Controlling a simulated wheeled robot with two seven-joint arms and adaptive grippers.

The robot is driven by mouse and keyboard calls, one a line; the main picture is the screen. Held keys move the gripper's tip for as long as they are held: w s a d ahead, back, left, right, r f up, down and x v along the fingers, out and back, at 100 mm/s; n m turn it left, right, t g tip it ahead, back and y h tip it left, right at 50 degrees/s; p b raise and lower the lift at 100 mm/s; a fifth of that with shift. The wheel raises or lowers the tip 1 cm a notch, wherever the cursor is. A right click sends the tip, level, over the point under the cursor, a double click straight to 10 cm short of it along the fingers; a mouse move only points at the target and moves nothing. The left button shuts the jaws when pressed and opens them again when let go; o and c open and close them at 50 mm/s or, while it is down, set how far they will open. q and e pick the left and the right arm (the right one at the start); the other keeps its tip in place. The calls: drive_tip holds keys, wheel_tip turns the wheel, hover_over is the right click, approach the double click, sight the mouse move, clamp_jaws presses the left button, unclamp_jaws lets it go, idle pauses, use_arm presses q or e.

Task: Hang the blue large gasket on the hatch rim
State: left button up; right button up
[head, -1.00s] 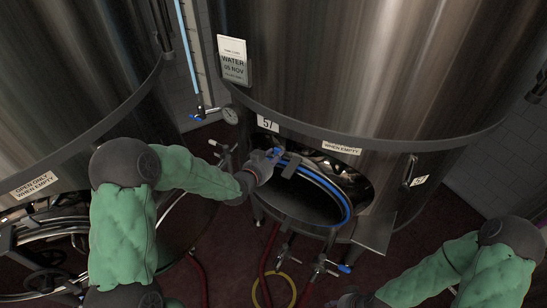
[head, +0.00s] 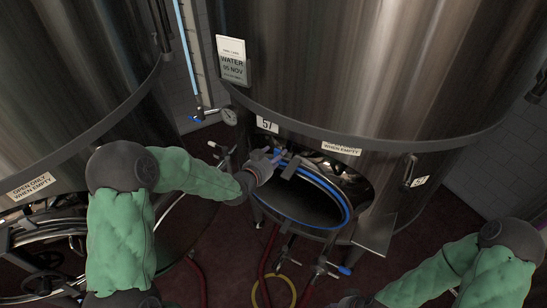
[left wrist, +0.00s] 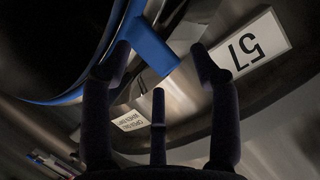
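The blue large gasket (head: 345,204) is a thin ring that lies along the oval hatch rim (head: 322,178) of the middle tank. Its blue line shows along the right side and the front lower edge. In the left wrist view, a flat blue tab of the gasket (left wrist: 152,48) shows between the fingertips. My left gripper (head: 274,160) is at the upper left of the rim. In the left wrist view its fingers (left wrist: 162,62) are spread, with space around the tab. My right gripper (head: 350,300) is at the bottom edge, small and dark, its fingers unclear.
A tank label reading 57 (head: 267,125) is just above the left gripper. Valves and red hoses (head: 268,262) and a yellow hose (head: 275,291) lie below. Another tank (head: 70,90) stands left.

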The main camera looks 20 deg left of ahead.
use_arm(q)
drive_tip(key=shift+s, duration=0.1)
drive_tip(key=v, duration=1.1)
drive_tip(key=shift+s, duration=0.4)
drive_tip(key=shift+r, duration=0.1)
drive_tip(key=s+d+f+n+g+h+b, duration=0.1)
drive_tip(key=s+d+f+n+g+b, duration=0.2)
drive_tip(key=f, duration=1.1)
drive_tip(key=s+d+f+n+g+b, duration=0.1)
drive_tip(key=s+d+f+g+b, duration=0.25)
drive_tip(key=f, duration=0.95)
drive_tip(key=s+d+f+n+g+b, duration=0.2)
drive_tip(key=s+f, duration=0.4)
drive_tip(key=f, duration=0.4)
drive_tip(key=s+d+f+n+g+b, duration=0.1)
drive_tip(key=s+d+f+g+b, duration=0.4)
drive_tip(key=f, duration=0.6)
drive_tip(key=shift+s+d+n+h+b, duration=0.4)
drive_tip(key=shift+s+d+b, duration=0.1)
drive_tip(key=shift+s+d, duration=0.65)
drive_tip(key=shift+s+f, duration=0.1)
drive_tip(key=shift+s, duration=0.05)
drive_tip(key=shift+c, duration=0.3)
